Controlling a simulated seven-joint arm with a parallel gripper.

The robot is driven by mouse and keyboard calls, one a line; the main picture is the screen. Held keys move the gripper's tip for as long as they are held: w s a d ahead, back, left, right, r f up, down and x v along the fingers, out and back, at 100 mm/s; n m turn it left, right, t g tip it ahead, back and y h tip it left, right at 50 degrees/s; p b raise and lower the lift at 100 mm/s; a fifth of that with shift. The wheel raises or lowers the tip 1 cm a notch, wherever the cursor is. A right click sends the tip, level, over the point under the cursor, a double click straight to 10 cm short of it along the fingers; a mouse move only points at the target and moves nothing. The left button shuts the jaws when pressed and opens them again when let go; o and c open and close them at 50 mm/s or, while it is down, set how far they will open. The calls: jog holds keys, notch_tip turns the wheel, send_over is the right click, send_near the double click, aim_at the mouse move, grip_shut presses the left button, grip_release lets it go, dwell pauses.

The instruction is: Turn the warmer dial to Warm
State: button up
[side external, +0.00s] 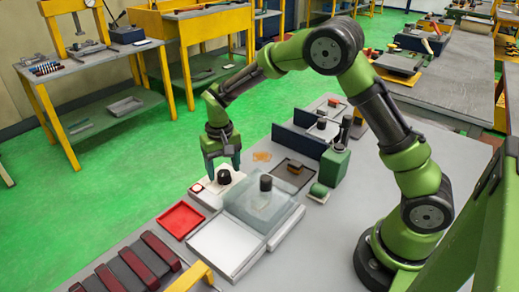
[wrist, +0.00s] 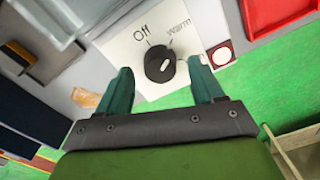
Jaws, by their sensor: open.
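The warmer dial (wrist: 160,63) is a round black knob with a small white mark on a white panel (wrist: 112,44). In the wrist view, the panel reads "Off" (wrist: 143,33) and "Warm" (wrist: 180,27). I cannot tell clearly which label the knob points to. In the side view, the dial (side external: 224,177) sits on the white panel near the bench's far edge. My gripper (side external: 223,171) is open and points down over it. In the wrist view, my gripper (wrist: 159,70) has a green finger on each side of the dial, with visible gaps.
A dark green block (side external: 334,164) and blue dividers (side external: 300,141) are further right. An orange piece (side external: 262,156) lies behind.

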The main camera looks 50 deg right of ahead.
aim_at(228, 175)
notch_tip(228, 175, up, 16)
jog(key=shift+f, duration=0.15)
dwell(0.3)
jog(key=s+r+t+y, duration=0.1)
jog(key=s+t, duration=0.2)
jog(key=s, duration=0.8)
jog(key=s+d+r+t+y, duration=0.1)
jog(key=s+t, duration=0.3)
jog(key=s, duration=0.7)
jog(key=shift+v, duration=0.85)
